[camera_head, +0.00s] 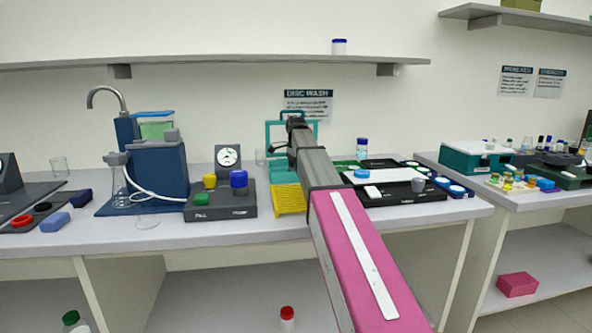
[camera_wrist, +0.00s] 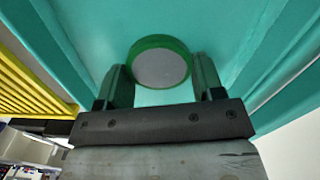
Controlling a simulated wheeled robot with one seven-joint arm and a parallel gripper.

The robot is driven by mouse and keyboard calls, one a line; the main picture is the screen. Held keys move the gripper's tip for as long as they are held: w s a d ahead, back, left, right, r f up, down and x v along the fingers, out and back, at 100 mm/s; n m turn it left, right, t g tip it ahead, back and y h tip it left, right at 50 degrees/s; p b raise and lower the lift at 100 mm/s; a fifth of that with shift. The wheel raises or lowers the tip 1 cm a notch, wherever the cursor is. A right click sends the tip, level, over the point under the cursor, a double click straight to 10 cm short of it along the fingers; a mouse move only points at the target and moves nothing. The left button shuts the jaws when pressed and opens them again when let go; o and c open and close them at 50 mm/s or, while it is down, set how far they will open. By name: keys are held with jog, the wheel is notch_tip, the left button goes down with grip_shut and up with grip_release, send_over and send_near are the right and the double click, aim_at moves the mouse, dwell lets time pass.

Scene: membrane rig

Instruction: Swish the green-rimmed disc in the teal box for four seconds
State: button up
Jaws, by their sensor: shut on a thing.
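The green-rimmed disc (camera_wrist: 160,66) has a grey face and shows at the top middle of the wrist view. My gripper (camera_wrist: 163,84) is shut on it, with one green finger on each side. The teal box (camera_wrist: 40,45) surrounds the disc, its walls rising left and right in the wrist view. In the head view the teal box (camera_head: 283,173) stands on the bench below the disc wash sign, partly hidden by my arm. The disc and my fingertips are hidden in the head view. I cannot tell whether the disc touches the box floor.
A yellow rack (camera_head: 290,200) stands right in front of the teal box. A dark block with coloured knobs (camera_head: 220,203) is to its left, with a dial (camera_head: 228,158) behind. A black tray (camera_head: 392,190) with small items lies to the right. A shelf (camera_head: 230,62) hangs above.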

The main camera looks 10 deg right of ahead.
jog(key=shift+r, duration=4.25)
